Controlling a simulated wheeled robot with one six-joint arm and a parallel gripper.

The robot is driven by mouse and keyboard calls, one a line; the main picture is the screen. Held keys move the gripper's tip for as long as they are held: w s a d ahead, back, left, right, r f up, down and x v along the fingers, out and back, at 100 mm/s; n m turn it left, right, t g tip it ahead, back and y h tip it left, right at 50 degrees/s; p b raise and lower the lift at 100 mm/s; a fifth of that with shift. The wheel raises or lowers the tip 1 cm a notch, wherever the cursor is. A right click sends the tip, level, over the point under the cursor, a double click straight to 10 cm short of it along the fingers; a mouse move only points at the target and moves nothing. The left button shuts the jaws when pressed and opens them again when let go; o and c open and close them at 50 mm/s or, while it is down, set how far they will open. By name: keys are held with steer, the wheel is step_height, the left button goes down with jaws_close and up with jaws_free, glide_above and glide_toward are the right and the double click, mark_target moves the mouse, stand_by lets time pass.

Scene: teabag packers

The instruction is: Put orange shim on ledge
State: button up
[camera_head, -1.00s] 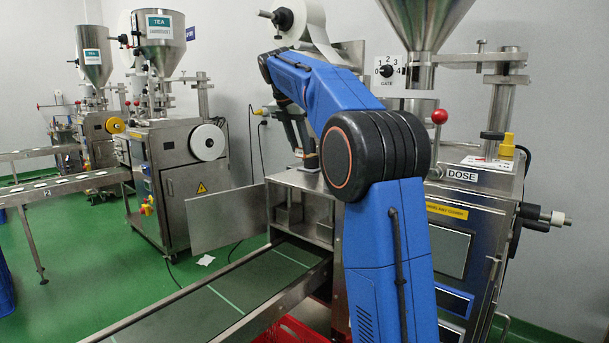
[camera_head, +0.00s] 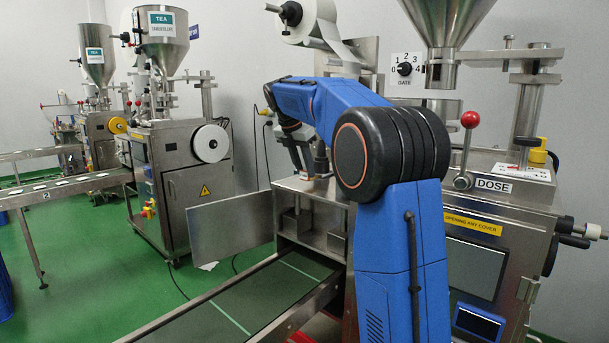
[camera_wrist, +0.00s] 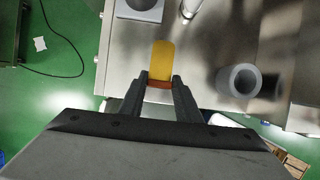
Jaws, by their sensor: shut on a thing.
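In the wrist view, my gripper (camera_wrist: 161,80) is shut on the orange shim (camera_wrist: 160,62), a flat rounded strip. It looks yellow-orange on its outer part and darker red-orange between the fingers. The shim sticks out past the fingertips over a bare steel surface (camera_wrist: 122,62), which looks like the machine's ledge. I cannot tell whether the shim touches the steel. In the head view, my gripper is small above the steel cabinet top (camera_head: 292,185), and the shim cannot be made out there.
In the wrist view, a grey hollow cylinder (camera_wrist: 239,80) stands right of the shim, and a grey block with a round hole (camera_wrist: 139,10) lies at upper left. In the head view, an open steel door (camera_head: 230,225) and a dark conveyor (camera_head: 240,300) are left of my arm.

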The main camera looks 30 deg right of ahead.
steer(key=shift+f, duration=1.1)
steer(key=shift+f, duration=0.1)
steer(key=o, duration=1.1)
steer(key=v, duration=1.2)
steer(key=shift+d, duration=0.1)
